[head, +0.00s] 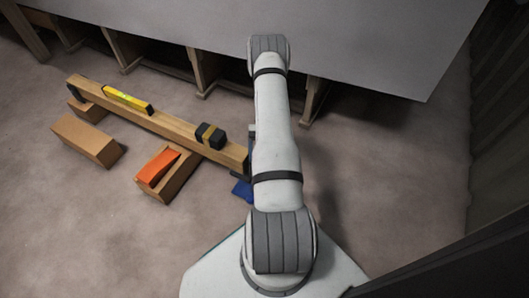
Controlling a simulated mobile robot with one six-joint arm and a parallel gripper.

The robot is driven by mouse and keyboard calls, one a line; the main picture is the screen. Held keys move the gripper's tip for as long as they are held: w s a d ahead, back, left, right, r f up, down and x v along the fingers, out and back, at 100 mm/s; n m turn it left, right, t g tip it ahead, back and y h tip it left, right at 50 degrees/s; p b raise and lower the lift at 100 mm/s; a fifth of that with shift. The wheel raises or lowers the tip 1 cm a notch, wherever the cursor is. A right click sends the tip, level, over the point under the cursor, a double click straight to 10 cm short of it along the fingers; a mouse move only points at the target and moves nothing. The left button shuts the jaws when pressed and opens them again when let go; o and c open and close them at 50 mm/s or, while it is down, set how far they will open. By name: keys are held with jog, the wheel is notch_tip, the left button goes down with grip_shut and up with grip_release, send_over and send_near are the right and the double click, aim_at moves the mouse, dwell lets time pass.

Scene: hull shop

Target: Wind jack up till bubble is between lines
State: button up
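A long wooden beam (170,122) runs from the upper left down to the right, and its right end goes behind my arm. A yellow spirit level (128,99) lies along its top; its bubble and lines are too small to read. A blue piece (242,190), perhaps the foot of the jack, shows on the floor below the beam's right end, mostly hidden by my arm. The jack's handle cannot be made out. A narrow grey piece (252,144) shows beside my arm; I cannot tell what it belongs to. My gripper is hidden behind my arm.
A wood block (88,111) supports the beam's left end. Another block (86,142) lies in front. An orange wedge (157,167) rests on a third block (168,186). A large grey panel (370,40) overhangs behind.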

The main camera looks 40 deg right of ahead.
jog(key=shift+a+f, duration=0.15)
jog(key=shift+f, duration=0.05)
dwell(0.3)
jog(key=o, duration=0.7)
jog(key=shift+r, duration=0.1)
jog(key=shift+w+d+r, duration=0.15)
jog(key=shift+w+d, duration=0.1)
jog(key=shift+d, duration=0.1)
jog(key=shift+p+v, duration=0.9)
jog(key=shift+v, duration=2.6)
jog(key=shift+w+a, duration=0.1)
